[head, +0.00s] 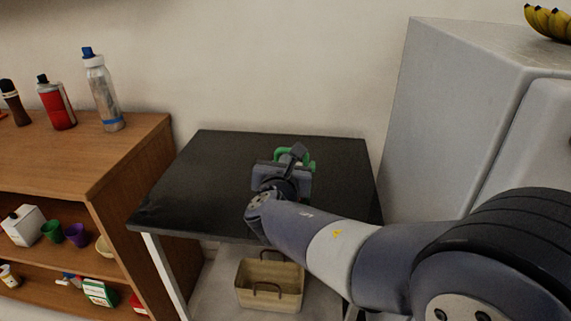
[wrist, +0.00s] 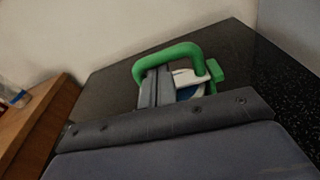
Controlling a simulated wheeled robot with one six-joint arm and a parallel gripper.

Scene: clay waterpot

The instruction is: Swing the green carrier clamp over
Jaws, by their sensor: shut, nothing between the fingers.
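The green carrier clamp (wrist: 178,52) shows in the wrist view as a rounded green arch with a green block at its right end, on the dark table. In the head view only parts of the clamp (head: 312,166) show past my gripper (head: 297,152), which hides the rest. In the wrist view my gripper (wrist: 157,74) is shut and empty, with its fingers in front of the arch's left part. I cannot tell whether they touch it. A white and blue piece (wrist: 188,80) shows under the arch, partly hidden by the fingers.
The black table (head: 215,165) is otherwise bare. A wooden shelf (head: 125,155) with bottles and cups stands at left, and a white fridge (head: 440,110) at right. A tan basket (head: 270,283) stands below the table. The wall is close behind.

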